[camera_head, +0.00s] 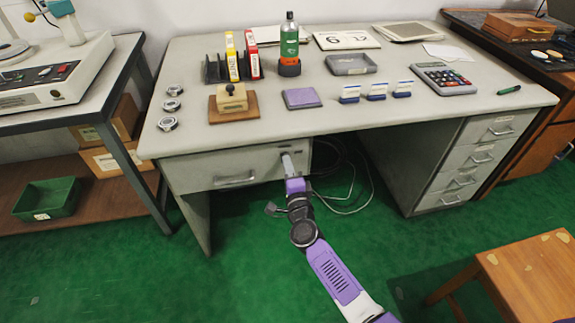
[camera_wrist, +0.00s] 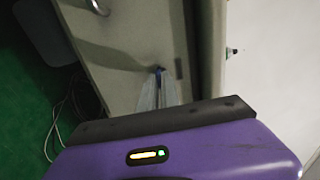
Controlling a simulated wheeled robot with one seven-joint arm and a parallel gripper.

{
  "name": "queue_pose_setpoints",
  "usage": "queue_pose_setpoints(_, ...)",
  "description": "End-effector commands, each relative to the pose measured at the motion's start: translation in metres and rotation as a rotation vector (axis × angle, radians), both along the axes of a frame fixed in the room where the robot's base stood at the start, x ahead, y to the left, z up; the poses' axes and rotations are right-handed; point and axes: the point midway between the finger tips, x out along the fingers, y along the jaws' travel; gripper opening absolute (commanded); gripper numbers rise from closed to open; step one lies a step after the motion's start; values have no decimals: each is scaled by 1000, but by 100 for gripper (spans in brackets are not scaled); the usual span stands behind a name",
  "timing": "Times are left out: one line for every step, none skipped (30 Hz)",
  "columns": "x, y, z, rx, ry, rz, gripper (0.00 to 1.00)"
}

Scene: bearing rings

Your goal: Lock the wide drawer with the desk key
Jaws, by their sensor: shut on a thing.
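The wide drawer (camera_head: 205,172) is the grey front under the left part of the desk, with a metal handle (camera_head: 233,180). It looks closed. My gripper (camera_head: 286,156) is at the upper right of this drawer front.
The desk top (camera_head: 340,125) holds a green bottle (camera_head: 289,40), binders (camera_head: 252,55), a stamp block (camera_head: 232,103) and a calculator (camera_head: 444,78). A drawer stack (camera_head: 480,155) stands at right. Loose cables (camera_head: 345,185) hang under the desk. A wooden stool (camera_head: 535,270) stands front right.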

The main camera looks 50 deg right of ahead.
Motion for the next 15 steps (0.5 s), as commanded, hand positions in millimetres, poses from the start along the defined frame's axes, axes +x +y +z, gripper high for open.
queue_pose_setpoints(0,0,1,-13,10,0,0)
queue_pose_setpoints(0,0,1,-20,16,0,0)
queue_pose_setpoints(0,0,1,-35,26,0,0)
queue_pose_setpoints(0,0,1,-48,35,0,0)
queue_pose_setpoints(0,0,2,-62,44,0,0)
queue_pose_setpoints(0,0,2,-83,59,0,0)
queue_pose_setpoints(0,0,2,-101,71,0,0)
queue_pose_setpoints(0,0,2,-119,83,0,0)
queue_pose_setpoints(0,0,2,-144,101,1,0)
queue_pose_setpoints(0,0,3,-167,115,1,0)
queue_pose_setpoints(0,0,3,-188,131,1,0)
queue_pose_setpoints(0,0,3,-219,151,1,0)
queue_pose_setpoints(0,0,3,-242,167,1,0)
queue_pose_setpoints(0,0,3,-266,183,1,0)
queue_pose_setpoints(0,0,3,-297,205,1,0)
